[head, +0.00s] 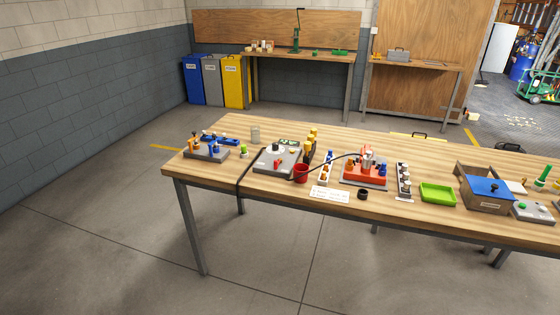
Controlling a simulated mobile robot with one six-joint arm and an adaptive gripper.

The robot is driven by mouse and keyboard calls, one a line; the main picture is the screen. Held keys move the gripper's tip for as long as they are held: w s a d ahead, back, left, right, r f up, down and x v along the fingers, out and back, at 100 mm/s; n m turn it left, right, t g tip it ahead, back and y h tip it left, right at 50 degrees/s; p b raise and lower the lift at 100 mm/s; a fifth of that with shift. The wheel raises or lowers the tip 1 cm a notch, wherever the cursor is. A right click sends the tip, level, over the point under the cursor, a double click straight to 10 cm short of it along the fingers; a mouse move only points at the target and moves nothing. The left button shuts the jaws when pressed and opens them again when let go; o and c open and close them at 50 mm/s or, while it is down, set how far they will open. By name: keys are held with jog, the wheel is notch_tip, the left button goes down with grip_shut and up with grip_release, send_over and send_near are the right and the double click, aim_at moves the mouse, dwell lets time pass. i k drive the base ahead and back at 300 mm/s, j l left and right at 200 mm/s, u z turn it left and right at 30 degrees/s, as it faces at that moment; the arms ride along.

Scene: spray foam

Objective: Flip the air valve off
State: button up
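The long wooden table (400,221) stands ahead of me, with several devices on it. My gripper is not in view.
A red cup (300,173) stands close to the grey box's right side. A white card (329,194), a green tray (438,193) and a blue-lidded box (487,191) lie further right. A grey fixture (205,152) sits at the left end. The floor before the table is clear.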

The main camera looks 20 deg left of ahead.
aim_at(275, 163)
jog(key=i+j, duration=0.95)
jog(key=j, duration=0.15)
jog(key=i+j, duration=0.95)
jog(key=j, duration=0.1)
